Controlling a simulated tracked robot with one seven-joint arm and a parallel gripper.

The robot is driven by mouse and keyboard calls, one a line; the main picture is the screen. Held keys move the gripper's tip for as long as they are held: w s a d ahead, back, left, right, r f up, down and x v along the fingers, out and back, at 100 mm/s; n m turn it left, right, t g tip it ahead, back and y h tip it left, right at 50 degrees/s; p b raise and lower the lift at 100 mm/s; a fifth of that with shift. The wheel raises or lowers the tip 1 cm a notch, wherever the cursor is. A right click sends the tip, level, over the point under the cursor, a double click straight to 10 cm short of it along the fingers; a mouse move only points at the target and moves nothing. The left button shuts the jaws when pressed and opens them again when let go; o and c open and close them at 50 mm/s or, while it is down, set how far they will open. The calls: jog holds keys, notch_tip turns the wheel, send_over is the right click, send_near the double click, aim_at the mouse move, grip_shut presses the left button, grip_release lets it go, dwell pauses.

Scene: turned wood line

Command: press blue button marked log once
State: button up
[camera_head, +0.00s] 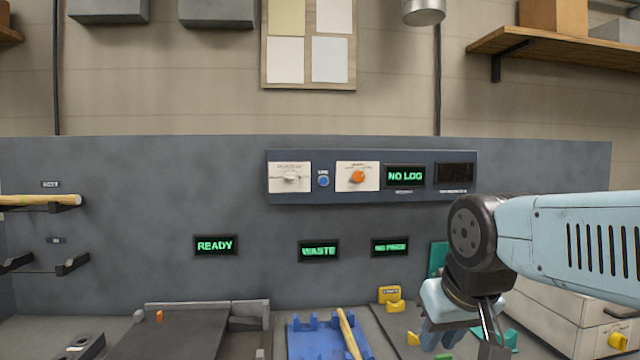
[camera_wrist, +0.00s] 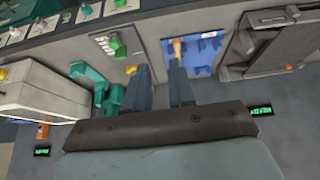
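The small round blue button (camera_head: 323,181) sits on the dark control panel (camera_head: 420,157) on the back wall, under a small label too blurred to read. It lies between a white dial plate (camera_head: 290,177) and a plate with an orange knob (camera_head: 357,177). A green display (camera_head: 405,176) to its right reads NO LOG. My gripper is at the lower right in the head view, well below and right of the button, pointing down. In the wrist view my gripper (camera_wrist: 160,72) has its two fingers apart with nothing held between them. The button does not show clearly there.
Lower displays read READY (camera_head: 215,245) and WASTE (camera_head: 318,251). A blue fixture (camera_head: 300,345) with a wooden rod (camera_head: 350,335) stands on the bench. A light cabinet (camera_head: 570,315) is at right. The space before the panel left of my arm looks clear.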

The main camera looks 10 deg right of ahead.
grip_shut()
dwell(1.1)
